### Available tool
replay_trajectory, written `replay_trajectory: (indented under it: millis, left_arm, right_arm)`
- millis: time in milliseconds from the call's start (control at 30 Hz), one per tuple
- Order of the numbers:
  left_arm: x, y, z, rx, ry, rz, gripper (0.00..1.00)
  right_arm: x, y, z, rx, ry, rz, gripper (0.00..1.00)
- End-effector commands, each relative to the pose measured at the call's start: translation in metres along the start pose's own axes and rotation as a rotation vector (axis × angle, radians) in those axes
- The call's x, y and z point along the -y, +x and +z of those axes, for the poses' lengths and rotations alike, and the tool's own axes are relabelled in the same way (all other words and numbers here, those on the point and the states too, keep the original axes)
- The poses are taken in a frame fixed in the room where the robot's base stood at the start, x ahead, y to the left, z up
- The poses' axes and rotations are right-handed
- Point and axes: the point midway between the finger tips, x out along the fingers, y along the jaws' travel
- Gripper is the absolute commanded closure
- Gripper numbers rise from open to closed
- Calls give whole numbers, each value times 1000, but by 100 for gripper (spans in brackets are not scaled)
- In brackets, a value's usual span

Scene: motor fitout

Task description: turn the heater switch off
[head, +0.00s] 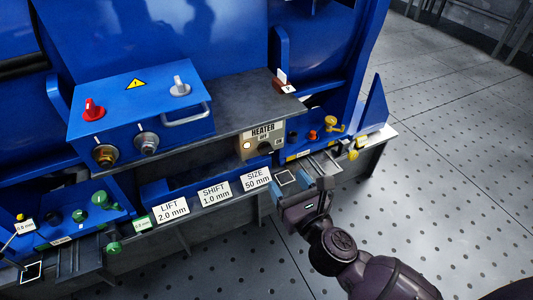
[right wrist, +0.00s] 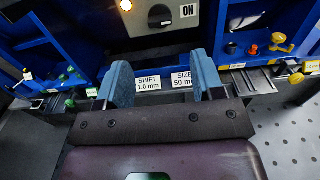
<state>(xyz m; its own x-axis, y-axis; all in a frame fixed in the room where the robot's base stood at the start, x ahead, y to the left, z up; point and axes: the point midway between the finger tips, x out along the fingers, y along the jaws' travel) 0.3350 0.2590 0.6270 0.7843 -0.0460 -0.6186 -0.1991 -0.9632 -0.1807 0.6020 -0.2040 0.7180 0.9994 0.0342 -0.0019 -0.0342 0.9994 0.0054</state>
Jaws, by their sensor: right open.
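The heater box (head: 274,137) is a beige panel marked HEATER under the edge of the grey shelf, with an OFF mark above its dark switch knob (head: 265,147). A lamp (head: 247,145) left of the knob glows. In the right wrist view the switch knob (right wrist: 160,16) sits at the top, with an ON mark (right wrist: 188,11) to its right and the lit lamp (right wrist: 126,5) to its left. My right gripper (right wrist: 162,76) is open and empty, its blue fingers apart, below the switch and not touching it. My left gripper is out of view.
A blue control box (head: 140,110) with a red knob, a grey knob and a handle stands on the shelf. LIFT, SHIFT and SIZE cards (head: 214,193) line the front rail. A blue bracket with a yellow knob (head: 332,124) is right of the heater. Open floor lies further right.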

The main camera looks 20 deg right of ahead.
Motion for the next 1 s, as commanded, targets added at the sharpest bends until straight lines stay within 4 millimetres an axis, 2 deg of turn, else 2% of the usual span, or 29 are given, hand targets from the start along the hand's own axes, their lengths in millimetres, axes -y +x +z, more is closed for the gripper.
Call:
replay_trajectory:
  millis: [600,800,1000]
  left_arm:
    - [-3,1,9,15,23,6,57]
    - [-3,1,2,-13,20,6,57]
    - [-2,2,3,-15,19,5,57]
  right_arm:
    - [0,80,-1,0,-6,0,38]
    - [0,97,-1,0,-6,1,38]
    - [0,103,1,2,-6,0,38]
